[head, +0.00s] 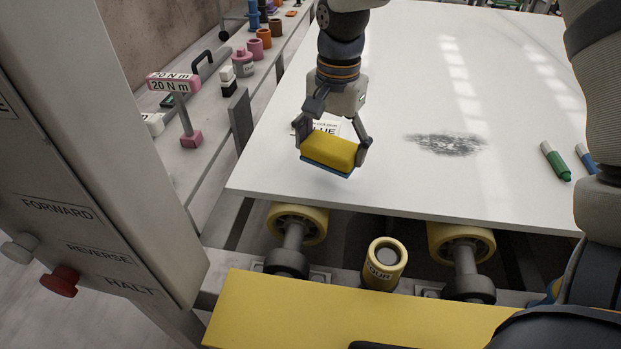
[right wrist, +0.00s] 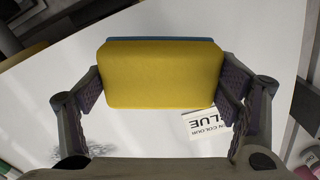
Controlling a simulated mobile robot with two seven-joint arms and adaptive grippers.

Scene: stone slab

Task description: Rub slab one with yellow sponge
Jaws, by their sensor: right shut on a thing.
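My right gripper (head: 334,146) is shut on the yellow sponge (head: 329,149), with a finger on each short end. The sponge is a block with a thin blue layer on its underside. In the right wrist view the sponge (right wrist: 162,76) sits between both fingers. It is held over the front left part of the large white slab (head: 380,50); I cannot tell whether it touches. A dark grey smudge (head: 446,144) lies on the slab to the right of the sponge. My left gripper is not in view.
A white card with black letters (right wrist: 208,123) lies on the slab by the sponge. Green (head: 555,161) and blue (head: 585,158) markers lie at the right. A lever panel (head: 80,215) stands at front left. A ledge (head: 205,165) with small objects runs along the left.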

